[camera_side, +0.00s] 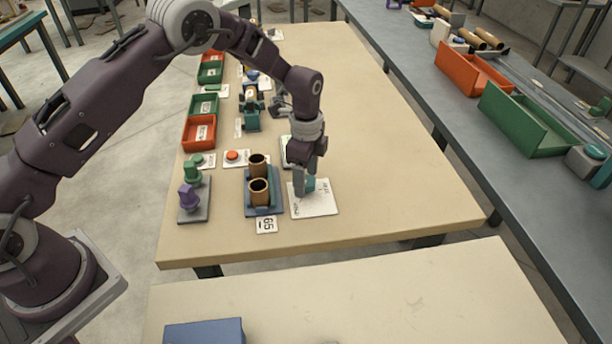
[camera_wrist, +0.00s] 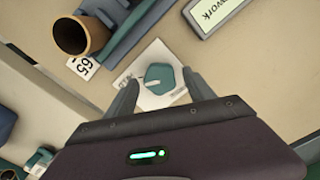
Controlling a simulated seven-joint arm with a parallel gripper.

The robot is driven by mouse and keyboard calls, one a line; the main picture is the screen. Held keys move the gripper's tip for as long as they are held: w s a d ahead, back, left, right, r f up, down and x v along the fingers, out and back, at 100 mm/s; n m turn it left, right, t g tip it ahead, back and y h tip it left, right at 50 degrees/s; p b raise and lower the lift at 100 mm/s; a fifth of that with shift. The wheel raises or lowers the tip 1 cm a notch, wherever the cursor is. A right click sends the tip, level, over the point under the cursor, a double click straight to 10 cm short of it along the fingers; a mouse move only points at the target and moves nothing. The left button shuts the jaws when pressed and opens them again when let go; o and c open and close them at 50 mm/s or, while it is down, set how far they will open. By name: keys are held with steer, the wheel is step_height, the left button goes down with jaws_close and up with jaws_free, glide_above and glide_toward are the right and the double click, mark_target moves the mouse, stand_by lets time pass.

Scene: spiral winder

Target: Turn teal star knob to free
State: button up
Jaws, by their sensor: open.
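The teal star knob (camera_wrist: 158,73) sits on a white label plate (camera_wrist: 150,101) in the wrist view. A pale pointer mark shows on the knob's lower left side. The plate's lettering is too small and partly covered to read. My gripper (camera_wrist: 160,78) is open, with one finger on each side of the knob and gaps visible between. In the side view my gripper (camera_side: 304,188) points down over the plate (camera_side: 324,206), and only a bit of the teal knob (camera_side: 310,184) shows behind the fingers. I cannot tell whether the fingertips reach knob height.
A blue-grey holder (camera_side: 250,205) with two brown tubes (camera_side: 259,190) stands just left of the plate, with a "65" card (camera_side: 266,225) in front. A red button (camera_side: 232,156) and red and green bins (camera_side: 199,132) are further left. The table's right side (camera_side: 400,170) is clear.

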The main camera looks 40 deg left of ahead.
steer(key=shift+f, duration=0.15)
jaws_close()
steer(key=shift+n, duration=0.4)
steer(key=n, duration=0.4)
steer(key=shift+n, duration=0.4)
steer(key=n, duration=1.2)
steer(key=shift+n, duration=0.4)
steer(key=n, duration=0.5)
steer(key=shift+n, duration=0.4)
